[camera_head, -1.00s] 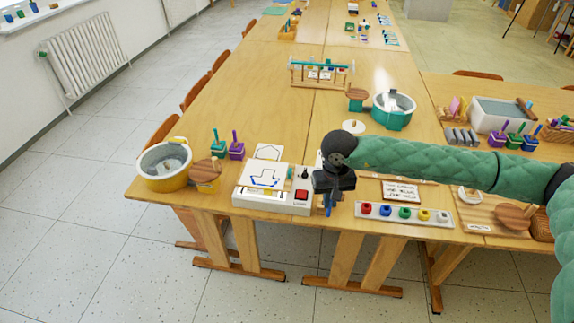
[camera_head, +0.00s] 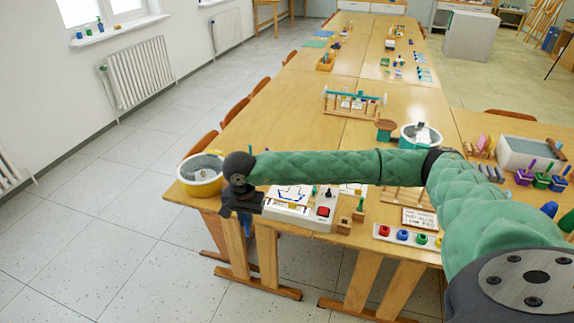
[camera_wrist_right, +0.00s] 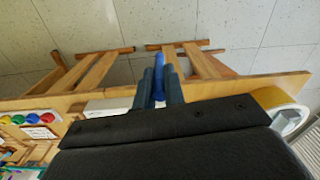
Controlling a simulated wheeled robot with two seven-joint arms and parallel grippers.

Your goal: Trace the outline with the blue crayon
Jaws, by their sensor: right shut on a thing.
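The blue crayon (camera_wrist_right: 158,86) is clamped between the fingers of my right gripper (camera_wrist_right: 159,90) in the right wrist view. In the head view, my right gripper (camera_head: 244,214) is at the left front of the white drawing box (camera_head: 292,221), with the crayon (camera_head: 247,229) pointing down. The floor shows around the crayon, which seems to be out past the table's front edge. The blue outline (camera_head: 292,193) on the box's sheet is partly hidden by my right arm. A red button (camera_head: 323,211) is at the box's right. My left gripper is not in view.
Wooden blocks (camera_head: 344,226) and a white tray of coloured pieces (camera_head: 409,241) are right of the box. A wooden rack (camera_head: 353,103) stands farther back.

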